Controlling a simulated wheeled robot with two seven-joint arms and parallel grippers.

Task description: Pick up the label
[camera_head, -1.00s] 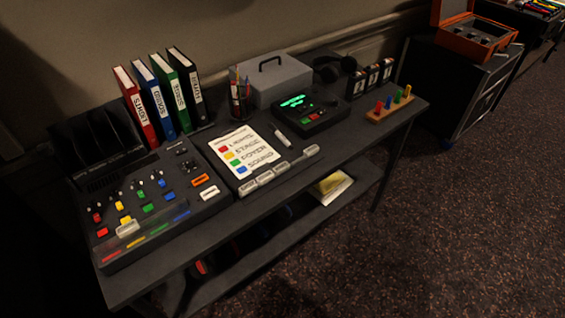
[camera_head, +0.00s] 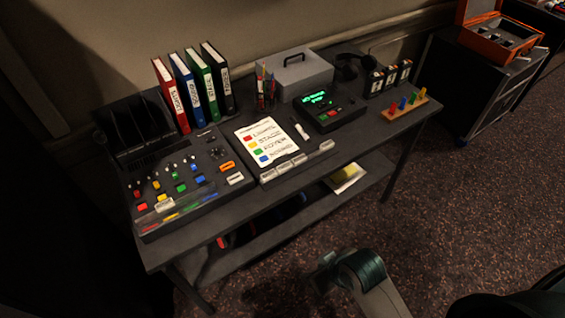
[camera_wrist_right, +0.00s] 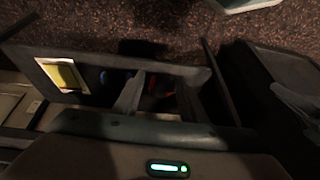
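Several pale grey labels (camera_head: 300,159) lie in a row along the desk's front strip. Another pale label (camera_head: 165,205) sits on the mixing console (camera_head: 208,190), above the coloured strips at its front edge. A white card (camera_head: 266,141) with coloured squares and handwritten lines lies right of the console. My right gripper (camera_head: 325,272) is in front of the desk, below the desktop and apart from the labels. In the right wrist view its two fingers (camera_wrist_right: 160,92) are spread with nothing clear between them. My left gripper is not in view.
The lower shelf holds a yellow-and-white paper item (camera_head: 345,176). Binders (camera_head: 202,82), a grey box (camera_head: 302,75), a black device with a green screen (camera_head: 328,110), headphones (camera_head: 353,66) and a coloured peg board (camera_head: 405,107) stand on the desk. The carpet in front is clear.

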